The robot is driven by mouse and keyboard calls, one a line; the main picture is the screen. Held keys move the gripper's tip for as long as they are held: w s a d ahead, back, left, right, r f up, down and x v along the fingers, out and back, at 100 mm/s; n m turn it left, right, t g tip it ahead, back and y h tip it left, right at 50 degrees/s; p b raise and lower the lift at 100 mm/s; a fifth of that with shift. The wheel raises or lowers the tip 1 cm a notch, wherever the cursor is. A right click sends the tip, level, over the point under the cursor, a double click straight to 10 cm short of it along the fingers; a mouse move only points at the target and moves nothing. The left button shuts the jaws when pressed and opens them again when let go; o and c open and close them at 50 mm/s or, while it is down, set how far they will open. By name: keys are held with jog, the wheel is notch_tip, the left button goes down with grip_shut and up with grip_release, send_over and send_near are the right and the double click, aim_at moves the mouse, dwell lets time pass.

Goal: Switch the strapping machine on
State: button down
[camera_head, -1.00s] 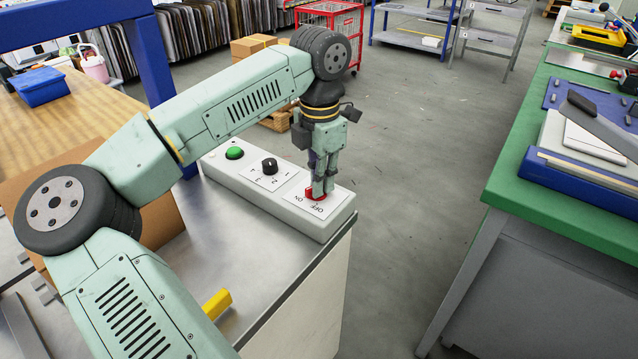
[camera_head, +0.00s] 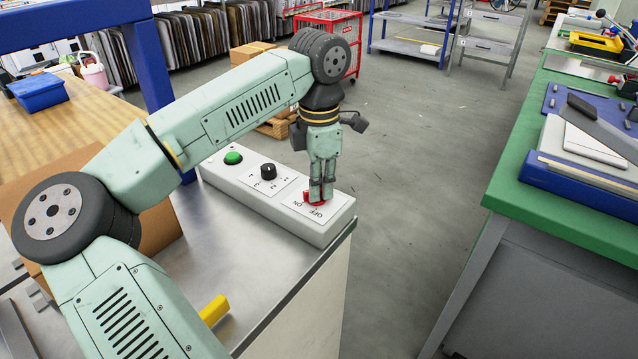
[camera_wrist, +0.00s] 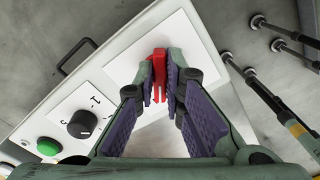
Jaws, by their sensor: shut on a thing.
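The control box of the strapping machine (camera_head: 275,205) is a long light grey panel on the metal top. Its red rotary switch (camera_head: 312,202) sits at the right end on a white plate marked ON and OFF. My gripper (camera_head: 320,194) points down over that switch and is shut on it. In the wrist view the red switch handle (camera_wrist: 158,70) stands between the tips of the purple-padded fingers (camera_wrist: 163,78). The fingers hide part of the switch and the labels in the wrist view, so I cannot tell exactly which mark it points to.
A black knob (camera_head: 268,171) and a green button (camera_head: 233,158) sit on the same box, left of the switch. A cardboard box (camera_head: 160,228) stands behind my arm. A green-topped workbench (camera_head: 565,215) is at the right, with open grey floor (camera_head: 420,150) between.

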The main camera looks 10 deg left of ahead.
jog(key=c, duration=1.7)
grip_release()
notch_tip(320, 180, up, 12)
jog(key=shift+r, duration=0.1)
